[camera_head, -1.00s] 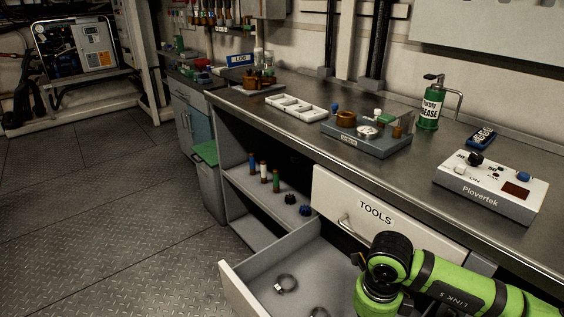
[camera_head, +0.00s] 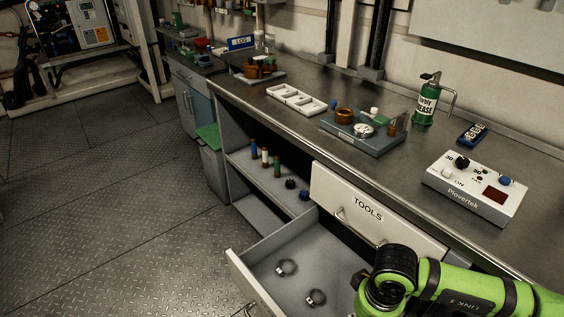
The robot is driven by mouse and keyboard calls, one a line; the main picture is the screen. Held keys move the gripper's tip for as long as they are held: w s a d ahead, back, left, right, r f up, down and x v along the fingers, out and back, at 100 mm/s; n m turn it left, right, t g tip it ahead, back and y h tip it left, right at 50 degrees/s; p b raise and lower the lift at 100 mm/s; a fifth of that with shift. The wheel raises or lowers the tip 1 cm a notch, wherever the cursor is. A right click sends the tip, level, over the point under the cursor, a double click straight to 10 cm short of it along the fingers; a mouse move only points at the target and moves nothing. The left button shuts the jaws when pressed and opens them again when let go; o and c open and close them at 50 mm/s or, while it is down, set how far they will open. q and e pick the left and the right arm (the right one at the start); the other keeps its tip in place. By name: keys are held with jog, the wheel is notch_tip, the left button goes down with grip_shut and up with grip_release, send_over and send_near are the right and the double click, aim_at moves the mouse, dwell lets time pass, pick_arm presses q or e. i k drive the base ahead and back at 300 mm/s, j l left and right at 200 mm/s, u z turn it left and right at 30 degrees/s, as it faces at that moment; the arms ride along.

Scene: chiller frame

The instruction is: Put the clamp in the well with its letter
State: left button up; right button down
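Two ring-shaped metal clamps lie apart in the open drawer, one farther back (camera_head: 287,267) and one nearer the front (camera_head: 316,297). Any letters on them are too small to read. A white tray (camera_head: 296,99) with several wells stands on the bench; I cannot read letters on it. A green arm of mine comes in from the lower right, over the right side of the drawer, and hides part of it. Neither gripper can be made out. A small green piece shows at the bottom edge beside the drawer front; I cannot tell which part it is.
The open drawer (camera_head: 239,281) juts out below the closed TOOLS drawer (camera_head: 367,208). A blue-grey device (camera_head: 363,139), a grease can (camera_head: 427,104) and a Plovertek box (camera_head: 474,190) stand on the bench. Bottles (camera_head: 265,157) stand on the shelf. The floor at left is clear.

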aim_at(282, 93)
jog(key=i+j, duration=0.35)
jog(key=i, duration=0.15)
jog(key=i+j, duration=0.35)
jog(key=i, duration=0.15)
